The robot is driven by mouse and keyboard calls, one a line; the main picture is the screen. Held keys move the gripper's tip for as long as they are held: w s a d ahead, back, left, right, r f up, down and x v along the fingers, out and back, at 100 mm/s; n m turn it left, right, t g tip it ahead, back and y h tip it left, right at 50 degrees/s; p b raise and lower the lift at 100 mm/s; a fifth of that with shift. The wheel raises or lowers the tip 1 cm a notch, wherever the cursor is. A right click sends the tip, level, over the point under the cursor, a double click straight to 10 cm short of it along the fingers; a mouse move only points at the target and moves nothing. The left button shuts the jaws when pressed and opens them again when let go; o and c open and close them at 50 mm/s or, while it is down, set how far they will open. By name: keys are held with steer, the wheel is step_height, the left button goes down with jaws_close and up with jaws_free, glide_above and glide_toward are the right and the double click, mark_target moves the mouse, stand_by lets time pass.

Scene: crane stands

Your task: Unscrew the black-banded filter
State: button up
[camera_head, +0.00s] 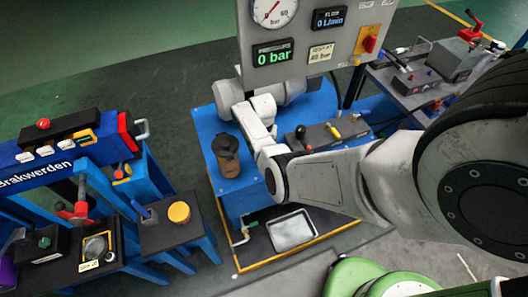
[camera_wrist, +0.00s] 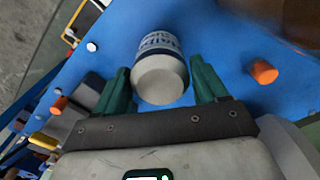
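In the wrist view my gripper (camera_wrist: 162,82) has its two green fingers apart, one on each side of a white canister (camera_wrist: 160,75) with a blue printed band. Blue shows between the canister and the fingers, so it does not look clamped. No black band shows on this canister. In the head view a brown cylinder with a black top (camera_head: 227,156) stands on the blue bench (camera_head: 208,124), left of my arm. I cannot tell whether it is the black-banded filter. My fingers are hidden in the head view.
A gauge panel (camera_head: 345,45) reading 0 bar stands above the bench. A metal tray (camera_head: 292,230) lies on the floor. A blue stand (camera_head: 55,165) is at left.

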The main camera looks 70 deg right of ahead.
steer(key=c, duration=0.8)
steer(key=shift+c, duration=0.5)
steer(key=shift+r, duration=0.1)
steer(key=n, duration=0.2)
steer(key=shift+n, duration=1.4)
jaws_close()
steer(key=shift+n, duration=0.3)
